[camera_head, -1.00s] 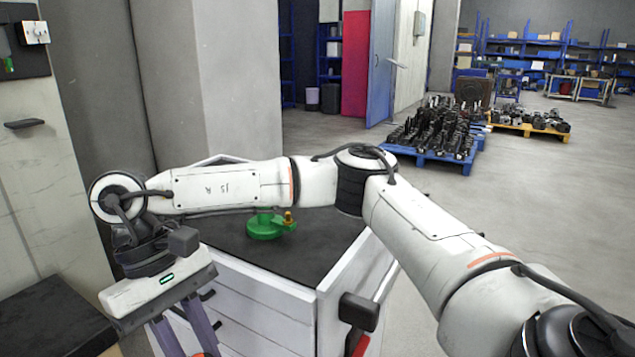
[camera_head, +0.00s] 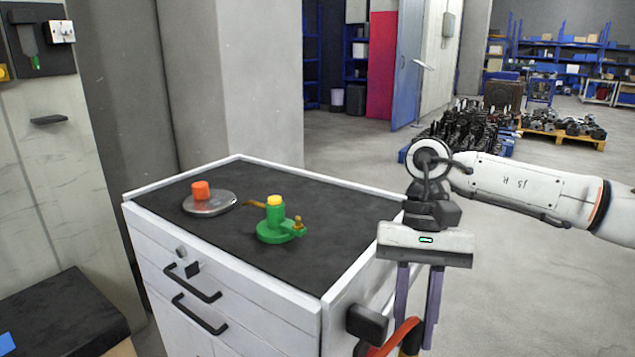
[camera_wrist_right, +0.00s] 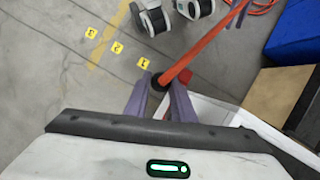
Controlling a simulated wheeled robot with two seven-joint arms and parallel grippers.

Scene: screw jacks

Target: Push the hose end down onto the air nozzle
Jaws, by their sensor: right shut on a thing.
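My right gripper (camera_head: 416,335) points down at the front right of the white cabinet, beyond its right edge and apart from its top. It is shut on the orange-red hose (camera_head: 382,346); the hose's dark end (camera_wrist_right: 160,84) shows between the fingers in the right wrist view. A green screw jack (camera_head: 274,224) with a yellow top stands upright on the cabinet's dark top. A small brass fitting (camera_head: 298,222), which looks like the air nozzle, stands at the jack's right side. The hose end and this fitting are well apart. My left gripper is not in view.
An orange cylinder (camera_head: 201,190) stands on a round metal plate (camera_head: 215,205) at the left of the cabinet top (camera_head: 330,206). A thin brass-coloured piece (camera_head: 254,204) lies behind the jack. The cabinet has a raised white rim. A blue-edged pallet of dark parts stands behind.

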